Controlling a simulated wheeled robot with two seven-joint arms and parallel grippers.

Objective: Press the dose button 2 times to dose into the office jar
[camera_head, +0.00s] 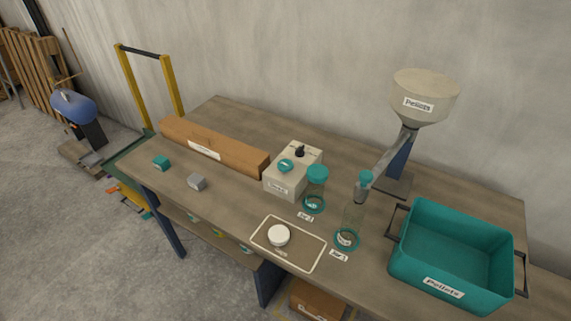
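A cream box (292,172) stands in the middle of the table with a round teal button (286,165) and a black knob (300,151) on top. Its front label is too small to read surely. A clear jar with a teal lid (317,173) stands in a teal ring to its right. A second clear jar (352,218) stands in another teal ring, below the end of the chute (386,160) of a hopper marked Pellets (425,97). I cannot tell which jar is the office jar. Neither of my grippers shows.
A tray (307,251) with a white round piece (278,235) lies at the front. A teal bin marked Pellets (452,244) stands at the right. A long brown box (213,147), a teal block (161,163) and a grey block (197,182) lie at the left.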

